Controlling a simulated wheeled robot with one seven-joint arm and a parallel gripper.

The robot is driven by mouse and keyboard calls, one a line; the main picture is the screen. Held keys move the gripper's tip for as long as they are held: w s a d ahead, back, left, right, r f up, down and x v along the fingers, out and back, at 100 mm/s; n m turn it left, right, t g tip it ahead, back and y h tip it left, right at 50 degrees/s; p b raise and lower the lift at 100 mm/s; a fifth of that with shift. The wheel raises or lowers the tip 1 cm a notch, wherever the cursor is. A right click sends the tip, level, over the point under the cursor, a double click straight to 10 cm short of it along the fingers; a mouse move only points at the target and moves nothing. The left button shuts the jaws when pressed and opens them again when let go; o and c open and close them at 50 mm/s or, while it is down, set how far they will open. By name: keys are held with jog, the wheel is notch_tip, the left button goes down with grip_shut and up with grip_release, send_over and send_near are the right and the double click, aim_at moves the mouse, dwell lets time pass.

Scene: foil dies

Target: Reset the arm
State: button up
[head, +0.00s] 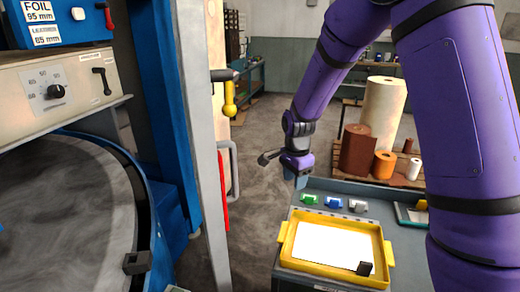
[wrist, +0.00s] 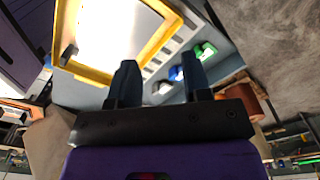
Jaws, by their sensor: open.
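My purple arm reaches in from the upper right of the head view. Its end hangs above the back left of the grey bench (head: 300,284). My gripper shows in the wrist view (wrist: 158,68), with its two dark fingers apart and nothing between them. In the head view the fingers are too small to make out clearly. A green die (head: 308,199), a blue die (head: 334,202) and a grey-white die (head: 358,206) stand in a row behind a yellow-rimmed tray (head: 286,238). The green (wrist: 206,50) and blue (wrist: 176,74) dies also show in the wrist view.
A small dark block (head: 365,268) stands at the tray's front right. Brown, orange and cream rolls (head: 383,112) stand behind the bench. Open floor (head: 262,130) lies between machine and bench.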

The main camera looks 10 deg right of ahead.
jog(key=s+d+r+n+t, duration=0.1)
jog(key=s+d+r+n, duration=0.15)
jog(key=s+r, duration=0.5)
jog(key=s+d+r+n+t, duration=0.15)
jog(key=s+r+n, duration=0.25)
jog(key=r, duration=0.6)
jog(key=s+d+r+n+t, duration=0.1)
jog(key=s+r+n, duration=0.3)
jog(key=s, duration=0.5)
jog(key=s+d+r+n+t, duration=0.1)
jog(key=s+r+n, duration=0.2)
jog(key=s, duration=0.6)
jog(key=shift+r+n+t, duration=0.35)
jog(key=shift+n, duration=0.1)
